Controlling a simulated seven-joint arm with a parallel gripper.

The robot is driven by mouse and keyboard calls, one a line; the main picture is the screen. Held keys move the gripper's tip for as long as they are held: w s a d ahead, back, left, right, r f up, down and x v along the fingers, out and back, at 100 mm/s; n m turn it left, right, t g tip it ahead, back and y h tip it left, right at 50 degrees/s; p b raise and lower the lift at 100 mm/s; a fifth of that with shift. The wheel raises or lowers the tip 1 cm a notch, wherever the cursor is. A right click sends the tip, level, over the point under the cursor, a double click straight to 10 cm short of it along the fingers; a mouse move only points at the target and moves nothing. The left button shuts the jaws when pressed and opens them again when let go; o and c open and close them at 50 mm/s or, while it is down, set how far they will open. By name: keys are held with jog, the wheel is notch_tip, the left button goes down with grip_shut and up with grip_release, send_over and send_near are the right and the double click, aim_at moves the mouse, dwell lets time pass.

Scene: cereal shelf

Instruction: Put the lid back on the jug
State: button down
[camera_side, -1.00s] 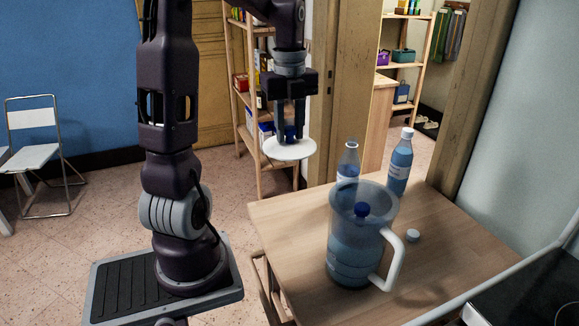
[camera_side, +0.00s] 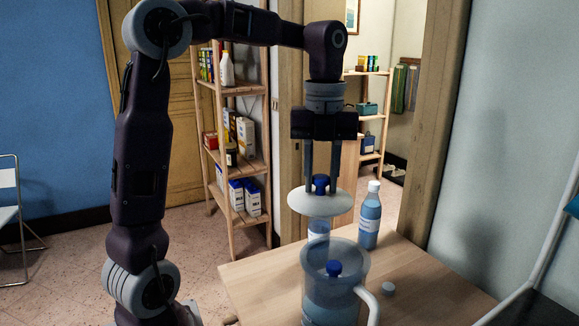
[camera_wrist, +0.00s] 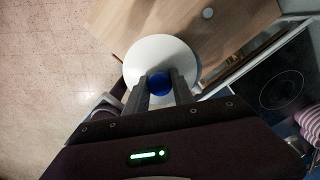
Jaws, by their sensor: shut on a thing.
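The lid (camera_side: 315,204) is a white disc with a blue knob (camera_side: 321,181). My gripper (camera_side: 322,186) points down and is shut on the knob, with the lid hanging roughly level. The clear blue-tinted jug (camera_side: 318,283) stands upright on the table, its white handle to the right. In the side view the lid shows above the jug's open rim and slightly left, with a gap between them. A blue cap-like thing shows through the jug; I cannot tell whether it is inside or behind. In the wrist view the lid (camera_wrist: 150,52) fills the middle, and the jug is not clearly visible.
On the wooden table (camera_side: 258,277), a blue bottle (camera_side: 369,222) with a white cap stands behind the jug. Another bottle (camera_side: 318,230) is partly hidden by the lid and jug. A dark hob (camera_wrist: 285,90) lies right.

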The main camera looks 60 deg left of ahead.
aim_at(339, 210)
jog(key=d, duration=0.1)
jog(key=d+m, duration=0.1)
jog(key=d, duration=0.1)
jog(key=d+m, duration=0.1)
jog(key=d, duration=0.1)
jog(key=shift+w+d, duration=0.15)
jog(key=shift+w, duration=0.1)
notch_tip(339, 210, down, 4)
jog(key=shift+r, duration=0.1)
jog(key=shift+f, duration=2.55)
jog(key=shift+f, duration=0.15)
jog(key=c, duration=1)
grip_release()
jog(key=shift+o, duration=0.3)
jog(key=o, duration=0.4)
jog(key=shift+o, duration=0.2)
